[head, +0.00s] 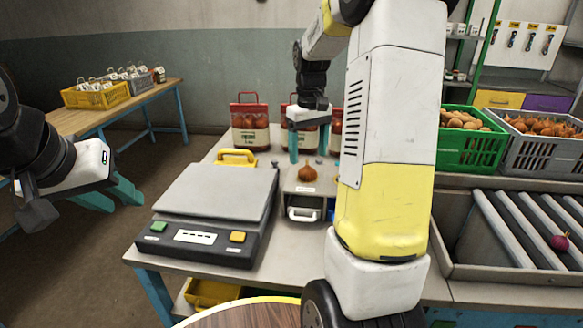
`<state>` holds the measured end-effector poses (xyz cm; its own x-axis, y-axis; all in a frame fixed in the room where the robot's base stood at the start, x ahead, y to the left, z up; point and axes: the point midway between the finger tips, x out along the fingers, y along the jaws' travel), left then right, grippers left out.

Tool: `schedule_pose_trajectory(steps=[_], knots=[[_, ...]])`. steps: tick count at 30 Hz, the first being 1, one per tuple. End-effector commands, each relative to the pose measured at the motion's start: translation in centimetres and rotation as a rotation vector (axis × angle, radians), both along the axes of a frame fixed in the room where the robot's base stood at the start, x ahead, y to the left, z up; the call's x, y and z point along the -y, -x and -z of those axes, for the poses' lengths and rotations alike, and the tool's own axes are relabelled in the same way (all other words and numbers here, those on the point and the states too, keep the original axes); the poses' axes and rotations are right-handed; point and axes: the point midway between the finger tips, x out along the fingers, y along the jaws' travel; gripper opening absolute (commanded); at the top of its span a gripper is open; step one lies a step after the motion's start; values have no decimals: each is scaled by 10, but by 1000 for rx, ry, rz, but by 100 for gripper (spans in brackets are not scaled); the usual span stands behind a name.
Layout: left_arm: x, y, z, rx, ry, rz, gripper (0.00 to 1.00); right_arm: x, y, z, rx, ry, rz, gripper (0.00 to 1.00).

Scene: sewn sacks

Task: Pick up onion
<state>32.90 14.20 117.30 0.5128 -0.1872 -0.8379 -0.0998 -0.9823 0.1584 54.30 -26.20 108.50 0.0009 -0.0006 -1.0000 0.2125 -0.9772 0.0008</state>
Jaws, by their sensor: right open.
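A brown onion (307,174) sits on top of a small grey box-like stand (289,186) on the table. My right gripper (308,155) points down just above the onion with its teal fingers spread, one to each side of it; the jaws are open and empty. A red-purple onion (560,243) lies on the roller conveyor at the far right. My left gripper (113,199) is at the left, off the table's side, with its two teal fingers apart and nothing between them. My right arm hides part of the table.
A flat scale (215,190) stands left of the stand. Red sacks (250,135) stand behind. A green crate (462,148) and a grey crate (548,145) hold produce at right. A yellow crate (97,97) sits on a far table.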

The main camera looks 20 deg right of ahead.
Motion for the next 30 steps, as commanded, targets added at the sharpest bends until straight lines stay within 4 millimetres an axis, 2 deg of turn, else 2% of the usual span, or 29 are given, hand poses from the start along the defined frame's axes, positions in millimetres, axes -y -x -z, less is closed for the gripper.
schedule_pose_trajectory(steps=[10, 14, 20, 30], knots=[[0, 0, 0, 0, 0, 0, 36, -2, 4, 48, -3, 0, -2, 74], [0, 0, 0, 0, 0, 0, 36, -1, 3, 55, -1, -1, -2, 74], [0, 0, 0, 0, 0, 0, 36, -1, 3, 55, -1, -1, -3, 74], [0, 0, 0, 0, 0, 0, 36, -1, 3, 55, -1, -1, -3, 9]])
